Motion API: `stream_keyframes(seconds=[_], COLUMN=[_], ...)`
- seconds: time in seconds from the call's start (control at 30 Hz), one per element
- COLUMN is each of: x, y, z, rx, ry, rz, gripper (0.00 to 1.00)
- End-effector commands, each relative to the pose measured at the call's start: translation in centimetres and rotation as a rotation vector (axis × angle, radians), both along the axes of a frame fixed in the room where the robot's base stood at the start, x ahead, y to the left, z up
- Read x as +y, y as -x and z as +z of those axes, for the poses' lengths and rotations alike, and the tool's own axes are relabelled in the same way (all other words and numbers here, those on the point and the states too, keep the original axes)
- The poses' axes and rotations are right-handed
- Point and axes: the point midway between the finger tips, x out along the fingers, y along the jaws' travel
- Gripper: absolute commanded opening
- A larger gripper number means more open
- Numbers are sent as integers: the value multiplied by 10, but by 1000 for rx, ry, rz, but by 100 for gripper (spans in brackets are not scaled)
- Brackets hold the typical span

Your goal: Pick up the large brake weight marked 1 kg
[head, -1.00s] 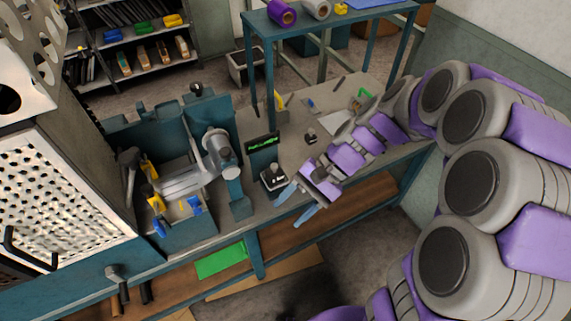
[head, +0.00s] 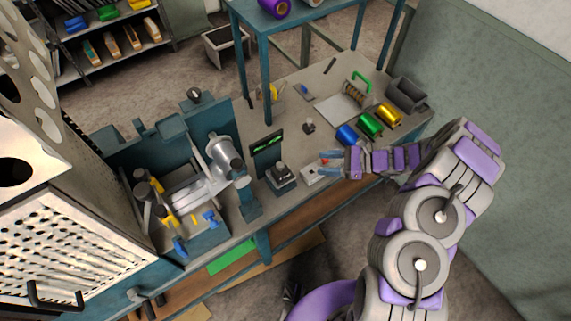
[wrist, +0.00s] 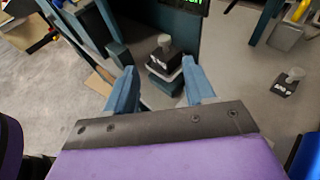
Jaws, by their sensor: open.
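The larger dark weight (head: 281,172) with a pale knob stands upright on the bench beside the small green-lit display. In the wrist view this weight (wrist: 166,57) shows just beyond and between my fingertips, with white marks too small to read. It seems to rest on a dark base. A smaller, similar weight (head: 309,126) stands farther back, and it shows at the right of the wrist view (wrist: 288,82). My gripper (head: 325,162) is open and empty, to the right of the larger weight and apart from it. Its two blue fingers (wrist: 158,67) point toward the weight.
The green-lit display (head: 267,143) stands just behind the larger weight. A blue machine with a metal roller (head: 222,150) is to the left. Blue, green and gold foil rolls (head: 370,124) lie to the right near my arm. A blue shelf post (head: 266,85) rises behind.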

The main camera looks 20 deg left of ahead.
Motion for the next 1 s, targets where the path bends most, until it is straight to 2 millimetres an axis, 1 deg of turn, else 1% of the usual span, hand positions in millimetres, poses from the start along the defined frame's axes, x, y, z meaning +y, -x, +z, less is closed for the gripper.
stream_keyframes(seconds=[0.03, 0.1, 0.2, 0.27, 0.6, 0.7, 0.83, 1.0], x=[-3, -5, 1, 10, 78, 94, 107, 113], y=[-1, -2, -2, -1, 4, 6, 6, 6], z=[-5, -9, -13, -16, -37, -42, -46, -48], rx=[14, 22, 25, 25, 22, 23, 23, 21], ry=[0, -1, -4, -4, 1, 1, 1, -1], rz=[-14, -25, -29, -25, -23, -23, -25, -26], gripper=[54, 54, 54, 54, 54, 54, 54, 54])
